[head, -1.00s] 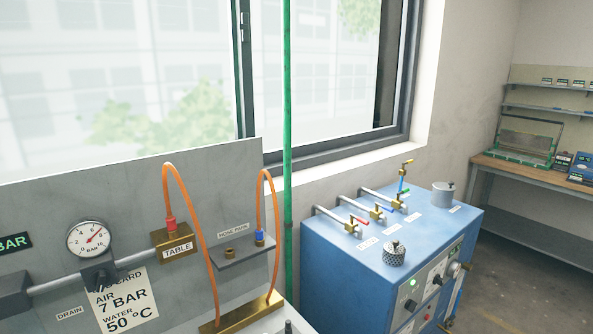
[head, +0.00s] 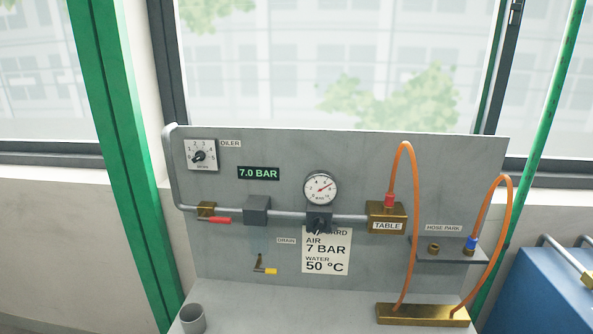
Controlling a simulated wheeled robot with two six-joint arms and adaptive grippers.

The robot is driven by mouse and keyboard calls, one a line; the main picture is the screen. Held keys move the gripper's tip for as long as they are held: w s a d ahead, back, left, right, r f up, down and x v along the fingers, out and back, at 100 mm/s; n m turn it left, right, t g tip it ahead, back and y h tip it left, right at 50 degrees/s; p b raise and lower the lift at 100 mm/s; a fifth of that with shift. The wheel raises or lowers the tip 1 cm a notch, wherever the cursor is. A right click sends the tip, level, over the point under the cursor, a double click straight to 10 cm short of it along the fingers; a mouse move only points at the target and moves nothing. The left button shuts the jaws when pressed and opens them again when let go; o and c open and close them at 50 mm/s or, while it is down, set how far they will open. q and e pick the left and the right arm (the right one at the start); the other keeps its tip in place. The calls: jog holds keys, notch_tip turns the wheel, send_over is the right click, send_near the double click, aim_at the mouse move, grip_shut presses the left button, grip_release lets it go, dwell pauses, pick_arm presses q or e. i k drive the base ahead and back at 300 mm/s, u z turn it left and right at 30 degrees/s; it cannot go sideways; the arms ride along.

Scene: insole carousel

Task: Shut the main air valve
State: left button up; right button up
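The grey air panel (head: 300,150) stands in the middle of the head view. A grey pipe runs across it, with a brass valve (head: 206,209) at its left end. The valve's red lever (head: 218,219) points right, roughly in line with the pipe. A pressure gauge (head: 320,188) sits above the pipe, and a green display (head: 258,173) reads 7.0 BAR. Neither of my grippers is in view.
Orange hoses (head: 411,230) loop from the TABLE block (head: 387,217) and hose park (head: 450,249) to a brass manifold (head: 422,315). A grey cup (head: 192,319) stands on the ledge at lower left. A blue cabinet (head: 545,290) is at right. Green posts flank the panel.

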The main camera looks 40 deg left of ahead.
aim_at(213, 220)
jog(key=u, duration=1.95)
jog(key=k, duration=1.3)
jog(key=u, duration=0.75)
jog(key=i, duration=1.75)
jog(key=z, duration=0.45)
